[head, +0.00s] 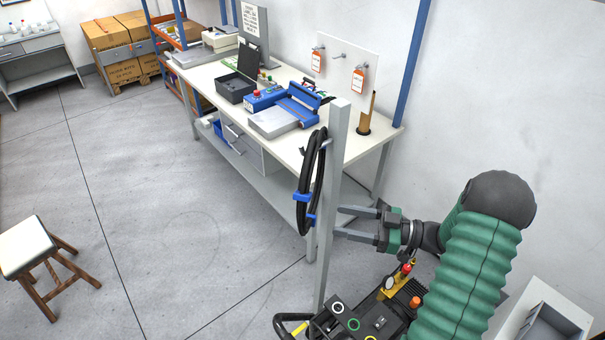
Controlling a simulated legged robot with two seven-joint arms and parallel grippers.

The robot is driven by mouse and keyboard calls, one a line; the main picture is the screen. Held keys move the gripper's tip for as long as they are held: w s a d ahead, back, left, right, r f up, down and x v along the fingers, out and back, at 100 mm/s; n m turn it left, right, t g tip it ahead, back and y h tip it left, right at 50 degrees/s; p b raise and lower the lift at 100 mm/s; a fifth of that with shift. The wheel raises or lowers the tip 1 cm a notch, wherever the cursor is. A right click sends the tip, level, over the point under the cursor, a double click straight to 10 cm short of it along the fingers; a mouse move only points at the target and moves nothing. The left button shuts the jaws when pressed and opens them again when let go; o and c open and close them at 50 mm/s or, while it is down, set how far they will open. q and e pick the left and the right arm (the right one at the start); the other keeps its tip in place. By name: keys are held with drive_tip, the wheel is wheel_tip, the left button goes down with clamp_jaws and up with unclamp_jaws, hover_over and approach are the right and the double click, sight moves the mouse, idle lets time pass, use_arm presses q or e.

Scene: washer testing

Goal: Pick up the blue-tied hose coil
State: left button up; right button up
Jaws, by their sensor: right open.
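The black hose coil (308,182) with blue ties hangs from a peg on the left side of a grey upright post (330,200) in the head view. It hangs upright, seen nearly edge-on. My right gripper (342,221) is open and empty, with its fingers pointing left toward the post. Its fingertips are close to the right side of the post, at the height of the coil's lower part. The post stands between the fingertips and the coil in the picture. I cannot tell whether the fingertips touch the post. My left gripper is not in view.
A long white workbench (222,72) with blue equipment (290,108) and a grey tray stands behind the post. A wooden stool (27,246) stands at the left. Boxes (117,32) are at the back left. The grey floor between the stool and the bench is clear.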

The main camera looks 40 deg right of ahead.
sight(306, 213)
drive_tip(key=w+a+p, duration=0.1)
drive_tip(key=w+a+r, duration=0.1)
drive_tip(key=w+a, duration=0.1)
drive_tip(key=shift+a+p, duration=0.25)
drive_tip(key=shift+p, duration=0.15)
drive_tip(key=x, duration=0.3)
drive_tip(key=p+x, duration=0.1)
drive_tip(key=x, duration=0.1)
drive_tip(key=shift+w+d+f, duration=0.1)
drive_tip(key=shift+w+f, duration=0.25)
drive_tip(key=p+x, duration=0.2)
drive_tip(key=x, duration=0.2)
drive_tip(key=shift+w, duration=0.25)
drive_tip(key=shift+c, duration=0.5)
drive_tip(key=shift+w, duration=0.1)
drive_tip(key=c, duration=0.5)
drive_tip(key=shift+a, duration=0.25)
clamp_jaws()
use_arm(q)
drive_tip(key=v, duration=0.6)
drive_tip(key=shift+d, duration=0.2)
use_arm(e)
drive_tip(key=shift+d, duration=0.1)
